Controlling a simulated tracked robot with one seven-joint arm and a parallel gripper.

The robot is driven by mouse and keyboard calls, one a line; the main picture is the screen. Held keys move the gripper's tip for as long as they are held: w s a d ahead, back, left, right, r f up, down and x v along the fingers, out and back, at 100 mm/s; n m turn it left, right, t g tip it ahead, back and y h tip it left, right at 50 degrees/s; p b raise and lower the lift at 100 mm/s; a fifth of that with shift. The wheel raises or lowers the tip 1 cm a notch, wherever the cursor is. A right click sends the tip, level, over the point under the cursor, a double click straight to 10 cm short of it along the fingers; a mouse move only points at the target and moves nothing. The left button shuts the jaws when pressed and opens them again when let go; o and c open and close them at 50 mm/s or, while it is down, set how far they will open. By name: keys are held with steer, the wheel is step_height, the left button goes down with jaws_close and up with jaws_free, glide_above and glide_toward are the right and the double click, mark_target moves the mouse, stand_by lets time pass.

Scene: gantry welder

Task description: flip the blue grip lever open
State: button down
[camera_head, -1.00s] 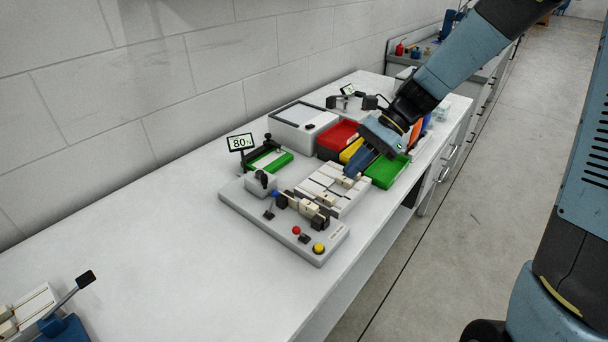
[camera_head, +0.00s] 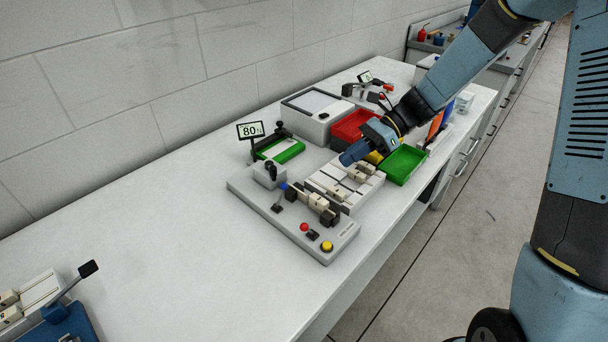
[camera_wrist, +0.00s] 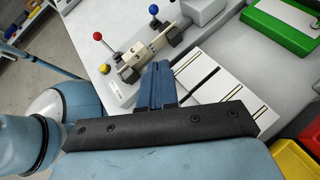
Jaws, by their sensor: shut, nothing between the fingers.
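The welder fixture (camera_head: 325,244) is a grey base plate on the bench. A small lever with a blue ball grip (camera_head: 283,186) stands at its front left edge, on a thin stalk that rises from a dark foot. The blue ball also shows at the top of the wrist view (camera_wrist: 153,9). Beside it, cream blocks (camera_head: 316,202) sit between dark clamps. My gripper (camera_head: 347,159) is shut and empty above the cream slotted tray, behind and right of the lever and apart from it. In the wrist view its closed blue fingers (camera_wrist: 158,84) point toward the cream blocks.
A red ball lever (camera_head: 304,227) and a yellow button (camera_head: 327,246) stand at the plate's near right. A cream slotted tray (camera_head: 345,187), a green bin (camera_head: 404,164) and a red bin (camera_head: 353,124) lie behind. An "80" display (camera_head: 250,130) stands at back left.

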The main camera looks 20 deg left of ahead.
glide_toward(281, 194)
steer(key=f, duration=0.3)
steer(key=shift+w+d+f, duration=0.2)
steer(key=shift+w+f, duration=0.1)
steer(key=shift+f, duration=0.1)
steer(key=shift+s+a+r, duration=0.15)
steer(key=shift+s+a, duration=0.1)
steer(key=shift+a, duration=0.25)
steer(key=shift+s+a+r, duration=0.1)
steer(key=shift+s+a, duration=0.15)
steer(key=shift+a, duration=0.25)
steer(key=shift+s+a+r, duration=0.2)
steer(key=shift+s+a, duration=0.2)
steer(key=shift+a, duration=0.35)
